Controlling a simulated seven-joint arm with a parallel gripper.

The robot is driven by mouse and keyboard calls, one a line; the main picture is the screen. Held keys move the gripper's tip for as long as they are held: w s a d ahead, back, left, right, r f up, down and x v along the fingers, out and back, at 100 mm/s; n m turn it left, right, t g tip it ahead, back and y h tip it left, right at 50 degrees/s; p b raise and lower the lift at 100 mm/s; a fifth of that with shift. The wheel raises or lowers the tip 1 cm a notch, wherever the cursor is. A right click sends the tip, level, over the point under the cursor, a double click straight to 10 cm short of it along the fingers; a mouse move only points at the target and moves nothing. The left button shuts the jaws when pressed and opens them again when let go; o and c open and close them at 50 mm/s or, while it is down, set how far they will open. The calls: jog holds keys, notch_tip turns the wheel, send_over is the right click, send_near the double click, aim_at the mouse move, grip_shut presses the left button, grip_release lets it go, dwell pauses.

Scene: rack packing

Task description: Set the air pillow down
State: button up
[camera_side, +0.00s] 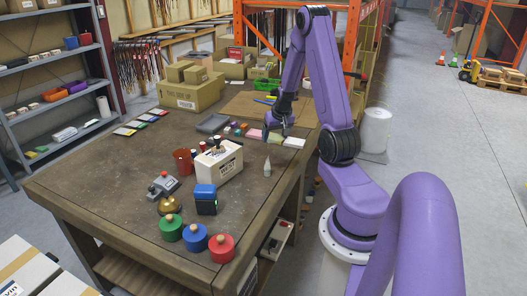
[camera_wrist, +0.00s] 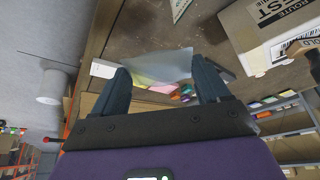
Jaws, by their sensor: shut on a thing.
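The air pillow (camera_wrist: 158,64) is a pale, translucent sheet-like shape between the two dark fingers of my gripper (camera_wrist: 160,76) in the wrist view. My gripper is shut on it, with a finger at each end. In the side view my gripper (camera_side: 281,130) points down over the far right part of the table. The pillow is small there and hard to separate from the pale green and pink pieces near the fingers. Whether its underside touches anything cannot be told.
A white block (camera_side: 294,142) lies right of my gripper, near the table's right edge. Small coloured blocks (camera_side: 236,127) and a grey tray (camera_side: 213,123) lie left. A white cone-shaped bottle (camera_side: 267,167) and a labelled white box (camera_side: 219,162) stand nearer. Open table lies left of centre.

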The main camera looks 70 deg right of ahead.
jog(key=w+d+f, duration=0.8)
jog(key=d+f, duration=0.1)
jog(key=shift+w+d, duration=0.2)
jog(key=shift+w, duration=0.15)
jog(key=shift+w+d+f, duration=0.1)
jog(key=shift+f, duration=0.15)
jog(key=shift+d+f, duration=0.1)
jog(key=shift+f, duration=1.5)
jog(key=shift+f, duration=0.15)
jog(key=o, duration=1)
jog(key=shift+w, duration=0.1)
jog(key=v, duration=1.2)
